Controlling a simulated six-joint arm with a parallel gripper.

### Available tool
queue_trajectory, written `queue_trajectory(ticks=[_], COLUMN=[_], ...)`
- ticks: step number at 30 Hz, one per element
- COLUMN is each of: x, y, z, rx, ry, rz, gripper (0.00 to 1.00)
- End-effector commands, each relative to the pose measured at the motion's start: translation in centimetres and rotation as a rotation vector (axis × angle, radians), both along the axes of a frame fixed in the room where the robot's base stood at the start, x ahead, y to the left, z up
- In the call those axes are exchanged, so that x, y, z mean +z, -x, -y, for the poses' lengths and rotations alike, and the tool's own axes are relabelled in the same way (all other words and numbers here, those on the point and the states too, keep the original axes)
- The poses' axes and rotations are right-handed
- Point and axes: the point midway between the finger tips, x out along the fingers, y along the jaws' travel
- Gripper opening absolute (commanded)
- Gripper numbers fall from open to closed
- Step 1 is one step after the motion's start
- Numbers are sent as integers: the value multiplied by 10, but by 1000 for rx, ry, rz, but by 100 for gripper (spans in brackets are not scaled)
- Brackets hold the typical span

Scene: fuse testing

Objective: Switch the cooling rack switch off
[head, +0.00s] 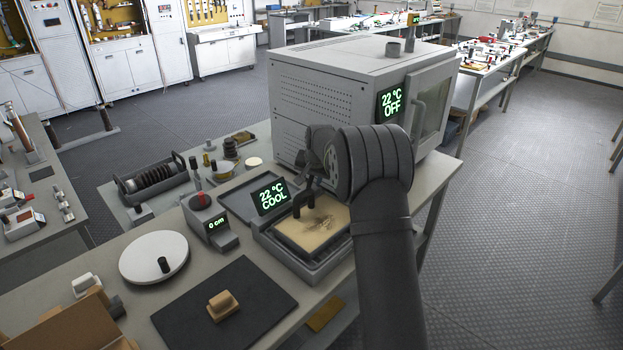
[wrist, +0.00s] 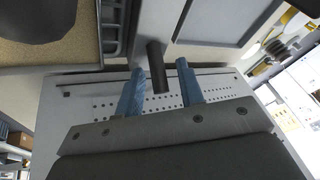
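The cooling rack (head: 322,265) is a grey tray with a tan pad, on the bench before the oven. My gripper (head: 304,203) is over the rack in the head view, close to the display. In the wrist view its two blue fingers (wrist: 159,67) are open, one on each side of a dark cylindrical post (wrist: 157,72), apparently the rack's switch lever. Gaps show on both sides of the post. In the head view my wrist hides part of the rack, and I cannot make out the switch clearly.
The grey oven (head: 330,95), display 22 °C OFF, stands right behind the rack. A unit reading 0 cm (head: 217,225) and a white disc (head: 150,258) stand to the left. A dark mat (head: 262,292) with a tan block (head: 223,305) lies in front.

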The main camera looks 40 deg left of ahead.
Motion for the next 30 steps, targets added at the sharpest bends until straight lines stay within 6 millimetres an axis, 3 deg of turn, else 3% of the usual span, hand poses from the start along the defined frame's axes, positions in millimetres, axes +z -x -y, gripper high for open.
queue_trajectory(ticks=[1, 5, 29, 30], x=[0, 0, 3, 3], y=[0, 0, 5, 5], z=[0, 0, 0, 0], rx=[0, 0, -1, -1], ry=[0, 0, 1, 1], rz=[0, 0, 137, 136], gripper=[24, 0, 0, 20])
